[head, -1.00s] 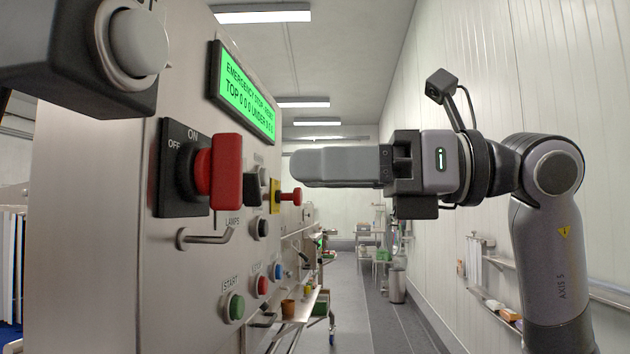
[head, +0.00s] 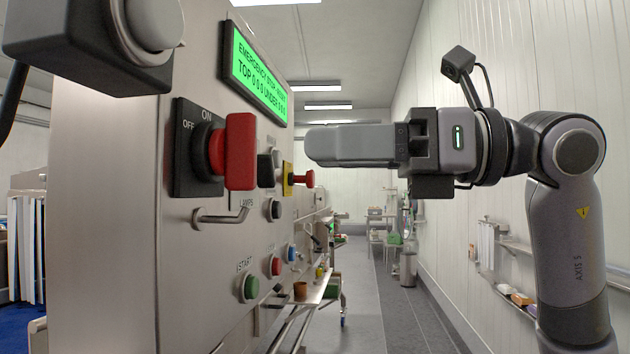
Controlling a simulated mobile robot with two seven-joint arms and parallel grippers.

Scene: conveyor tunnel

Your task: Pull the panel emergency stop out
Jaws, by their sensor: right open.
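The panel emergency stop (head: 304,178) is a red mushroom button on a yellow plate (head: 287,179), sticking out from the steel control panel (head: 135,240) in the head view. My right gripper (head: 312,146) comes in from the right, level, with its fingers pointing left at the panel. Its tips are a little above the red button in the picture and look apart from it. It is open and empty; the near finger hides the far one. My left gripper is not in view.
A red rotary ON/OFF switch (head: 238,151) and a metal handle (head: 221,215) stick out nearer me. A green display (head: 256,78) reads emergency stop. Green START (head: 249,288) and red (head: 275,266) buttons sit lower. A grey box with a round knob (head: 153,22) juts out top left. The aisle is clear.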

